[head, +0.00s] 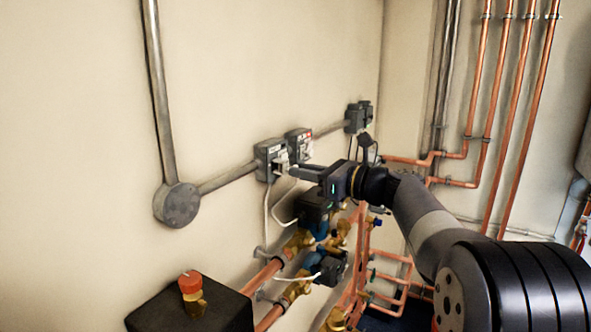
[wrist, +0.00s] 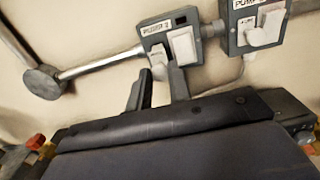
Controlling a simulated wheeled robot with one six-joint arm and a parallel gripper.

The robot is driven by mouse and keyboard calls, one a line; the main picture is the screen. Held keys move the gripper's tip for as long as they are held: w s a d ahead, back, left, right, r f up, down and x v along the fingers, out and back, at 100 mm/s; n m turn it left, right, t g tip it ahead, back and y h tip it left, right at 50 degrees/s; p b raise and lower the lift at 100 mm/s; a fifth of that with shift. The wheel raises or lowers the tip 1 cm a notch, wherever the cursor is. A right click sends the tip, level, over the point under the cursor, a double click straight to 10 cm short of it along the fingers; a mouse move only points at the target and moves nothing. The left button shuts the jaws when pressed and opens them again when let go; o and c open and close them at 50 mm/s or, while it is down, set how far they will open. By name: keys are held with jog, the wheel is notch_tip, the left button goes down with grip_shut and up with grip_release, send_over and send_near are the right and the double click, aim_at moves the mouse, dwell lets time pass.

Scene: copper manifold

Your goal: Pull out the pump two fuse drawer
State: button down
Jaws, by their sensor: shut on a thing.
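The pump two fuse box (head: 266,158) is a grey box on the left wall. In the wrist view its label (wrist: 158,28) seems to read PUMP 2. Its pale fuse drawer (wrist: 157,58) stands out from the box front. My gripper (head: 289,169) reaches the box front from the right and is shut on the drawer's pale grip. In the wrist view my gripper (wrist: 161,78) has its two dark fingers just below the box, with the pale part at their tips. The fingers hide part of the grip. How far out the drawer sits, I cannot tell.
A similar box (wrist: 256,22) is close on the right, with another dark box (head: 358,117) farther along. Grey conduit and a round junction box (head: 177,204) are at left.

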jog(key=c, duration=1.5)
grip_release()
jog(key=shift+s+d, duration=0.1)
jog(key=shift+d, duration=0.1)
jog(key=shift+o, duration=1)
jog(key=shift+a, duration=0.1)
jog(key=b+v, duration=0.2)
jog(key=v, duration=0.9)
jog(key=shift+a, duration=0.1)
jog(key=p+x, duration=0.2)
jog(key=x, duration=1.1)
jog(key=shift+w+a, duration=0.2)
jog(key=shift+w, duration=0.05)
